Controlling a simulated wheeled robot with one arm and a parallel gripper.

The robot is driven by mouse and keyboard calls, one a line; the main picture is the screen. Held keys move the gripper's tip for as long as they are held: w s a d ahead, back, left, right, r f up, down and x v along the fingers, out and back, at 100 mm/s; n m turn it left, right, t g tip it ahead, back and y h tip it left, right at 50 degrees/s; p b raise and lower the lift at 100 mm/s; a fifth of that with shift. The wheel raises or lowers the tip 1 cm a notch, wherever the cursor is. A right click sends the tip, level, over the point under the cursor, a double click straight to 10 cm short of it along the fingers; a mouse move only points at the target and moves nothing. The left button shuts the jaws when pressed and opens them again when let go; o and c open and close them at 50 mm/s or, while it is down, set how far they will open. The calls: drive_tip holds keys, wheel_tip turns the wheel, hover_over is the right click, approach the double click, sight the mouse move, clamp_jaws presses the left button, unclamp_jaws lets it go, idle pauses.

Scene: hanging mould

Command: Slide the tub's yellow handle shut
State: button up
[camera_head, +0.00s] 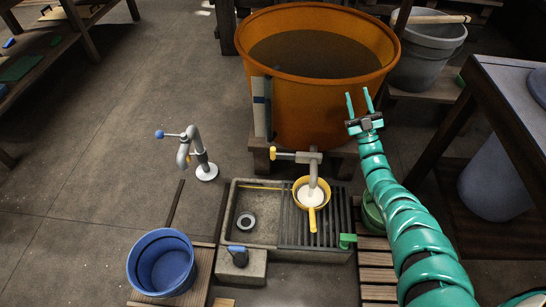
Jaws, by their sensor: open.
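The large orange tub (300,105) stands behind the sink, with dark liquid inside. A grey spout (314,170) comes out of its lower front and bends down. The yellow handle (273,153) sticks out to the left of the spout on a short bar. A yellow dipper (311,194) sits under the spout on the slatted rack, pale inside. I cannot tell clearly whether liquid is running. My gripper (358,94) is open and empty, fingers pointing away, in front of the tub's right side. It is right of the handle and apart from it.
A stone sink (233,213) with the slatted rack (328,232) lies below the spout. A grey tap (197,155) with a blue knob stands at left. A blue bucket (162,262) is front left. A dark table (500,85) limits room at right.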

wheel_tip(320, 180, down, 8)
drive_tip(key=a+r+g, duration=0.1)
drive_tip(key=a+g, duration=0.2)
drive_tip(key=m+g+b, duration=0.1)
drive_tip(key=m+g, duration=0.1)
drive_tip(key=g, duration=0.6)
approach(275, 153)
drive_tip(key=b+x, duration=0.7)
drive_tip(key=x, duration=0.2)
drive_tip(key=shift+w+a, duration=0.25)
drive_tip(key=shift+a, duration=0.05)
drive_tip(key=shift+w+a+r, duration=0.2)
drive_tip(key=shift+w+a, duration=0.3)
clamp_jaws()
